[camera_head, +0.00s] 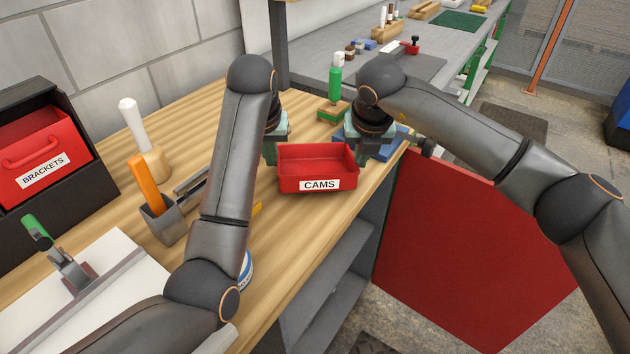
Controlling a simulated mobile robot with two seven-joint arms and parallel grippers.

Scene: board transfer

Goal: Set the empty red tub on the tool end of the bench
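The red tub (318,183) labelled CAMS is empty and upright, over the front edge side of the wooden bench (205,120). I cannot tell whether it rests on the wood or is slightly raised. My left gripper (273,150) is at the tub's left side, and my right gripper (362,152) is at its right side. Both point down and look close to or touching the end walls. Their fingertips are partly hidden, so I cannot tell whether they are closed on it. A white-handled tool (132,125) and an orange-handled tool (147,187) stand on the bench at left.
A dark rack (95,195) holds a red BRACKETS bin (40,150). A green-handled clamp (65,255) sits at lower left on a white board (120,290). A green-handled tool (335,80) stands behind the tub. A red panel (460,250) is at right. A grey bench (330,50) lies beyond.

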